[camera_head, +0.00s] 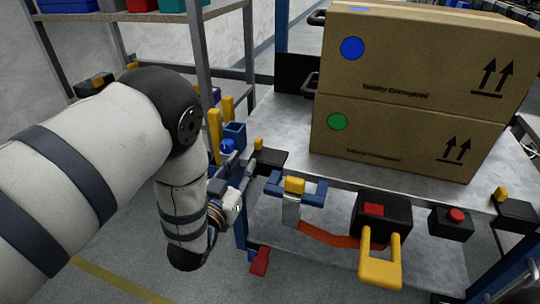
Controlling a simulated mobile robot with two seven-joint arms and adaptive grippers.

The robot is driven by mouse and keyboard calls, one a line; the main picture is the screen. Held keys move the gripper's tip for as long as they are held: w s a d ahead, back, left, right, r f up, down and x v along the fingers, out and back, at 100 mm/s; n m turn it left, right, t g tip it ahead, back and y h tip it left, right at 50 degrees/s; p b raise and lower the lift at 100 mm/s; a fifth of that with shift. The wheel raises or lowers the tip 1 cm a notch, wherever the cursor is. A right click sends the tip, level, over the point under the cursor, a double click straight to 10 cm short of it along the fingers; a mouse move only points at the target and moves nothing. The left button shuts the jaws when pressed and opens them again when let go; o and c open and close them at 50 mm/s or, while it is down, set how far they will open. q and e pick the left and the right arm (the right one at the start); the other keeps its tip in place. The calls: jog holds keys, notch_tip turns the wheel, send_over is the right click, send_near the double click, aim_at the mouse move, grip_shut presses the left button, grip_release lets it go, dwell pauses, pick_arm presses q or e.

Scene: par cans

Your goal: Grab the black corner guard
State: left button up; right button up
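A black corner guard (268,161) sits at the front left corner of the cart's upper shelf, with a small yellow piece beside it. Another black corner guard (516,214) is at the front right corner, also with a yellow piece. My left arm reaches in from the left and bends down at the wrist. My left gripper (232,190) is just left of and below the front left guard. Its fingers are small and partly lost among blue and dark parts, so I cannot tell their opening or whether they touch the guard. My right gripper is not in view.
Two stacked cardboard boxes (410,140) stand on the metal cart shelf (285,125). A rack (205,50) stands behind left.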

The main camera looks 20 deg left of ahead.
aim_at(257, 143)
pick_arm(q)
jog(key=w, duration=0.3)
jog(key=w+b, duration=0.1)
jog(key=w, duration=0.2)
jog(key=w+b, duration=0.1)
jog(key=w, duration=0.2)
jog(key=shift+w+d+f, duration=0.15)
jog(key=shift+w+d, duration=0.1)
jog(key=shift+w, duration=0.05)
grip_shut()
